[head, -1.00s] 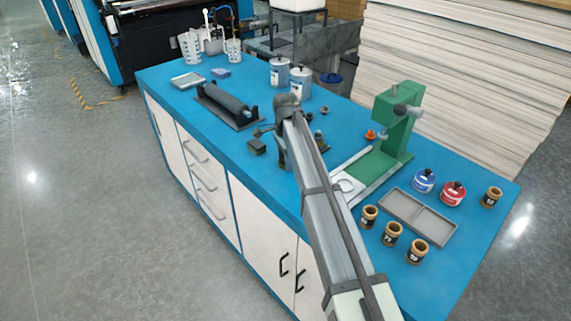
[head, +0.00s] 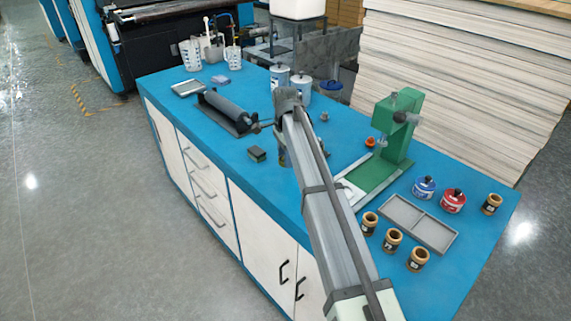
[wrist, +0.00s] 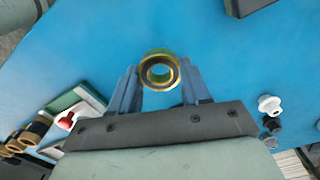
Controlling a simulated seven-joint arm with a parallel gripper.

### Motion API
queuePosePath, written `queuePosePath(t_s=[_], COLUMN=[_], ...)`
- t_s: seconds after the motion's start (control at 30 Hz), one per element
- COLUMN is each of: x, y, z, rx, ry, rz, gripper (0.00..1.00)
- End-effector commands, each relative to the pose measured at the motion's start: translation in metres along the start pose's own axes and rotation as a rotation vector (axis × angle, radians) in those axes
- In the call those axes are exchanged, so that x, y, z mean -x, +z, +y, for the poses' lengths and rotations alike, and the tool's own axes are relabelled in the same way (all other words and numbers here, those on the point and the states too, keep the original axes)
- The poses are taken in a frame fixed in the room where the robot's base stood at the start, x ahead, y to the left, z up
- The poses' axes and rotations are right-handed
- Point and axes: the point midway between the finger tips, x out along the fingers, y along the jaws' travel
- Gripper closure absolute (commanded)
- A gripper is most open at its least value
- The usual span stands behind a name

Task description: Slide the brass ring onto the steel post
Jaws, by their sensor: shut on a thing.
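My gripper (wrist: 160,80) is shut on the brass ring (wrist: 160,56), seen in the wrist view. The ring is gold-coloured with a darker inner band, and blue shows through its hole. It sits between the two grey fingertips, its opening turned toward the camera, above the blue bench top. In the head view the arm hides the ring and most of the gripper. I cannot make out the steel post for certain in either view; it may be behind the arm.
The blue bench (head: 225,155) carries a black roller (head: 228,110), a small dark block (head: 257,154), a green press (head: 398,125), a grey tray (head: 420,222), blue (head: 424,189) and red (head: 453,201) jars, and several brown jars. In the wrist view, a white flanged part (wrist: 270,104) lies right of the gripper.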

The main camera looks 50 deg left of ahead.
Motion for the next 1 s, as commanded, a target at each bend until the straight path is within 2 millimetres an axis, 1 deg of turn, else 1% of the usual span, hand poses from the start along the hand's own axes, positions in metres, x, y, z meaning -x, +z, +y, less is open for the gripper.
queuePosePath(t_s=[0.03, 0.2, 0.27, 0.37, 0.47, 0.57, 0.6, 0.67, 0.7, 0.8, 0.83, 0.9, 1.0], x=[0.011, 0.037, 0.045, 0.052, 0.058, 0.065, 0.068, 0.073, 0.077, 0.086, 0.089, 0.096, 0.098], y=[0.000, 0.000, 0.000, -0.006, -0.023, -0.051, -0.065, -0.085, -0.097, -0.124, -0.131, -0.141, -0.142], z=[-0.001, -0.001, -0.001, 0.001, 0.004, 0.005, 0.002, -0.002, -0.007, -0.019, -0.022, -0.036, -0.046], rx=[0.000, 0.000, 0.000, -0.006, -0.026, -0.058, -0.071, -0.092, -0.103, -0.122, -0.125, -0.110, -0.063], ry=[-0.003, -0.002, -0.001, 0.000, -0.002, -0.006, -0.009, -0.012, -0.014, -0.016, -0.016, -0.014, -0.006], rz=[0.000, 0.000, 0.000, 0.000, 0.001, 0.002, 0.002, 0.003, 0.003, 0.004, 0.004, 0.004, 0.002], gripper=[0.88, 0.88, 0.88, 0.88, 0.88, 0.88, 0.88, 0.88, 0.88, 0.88, 0.88, 0.88, 0.88])
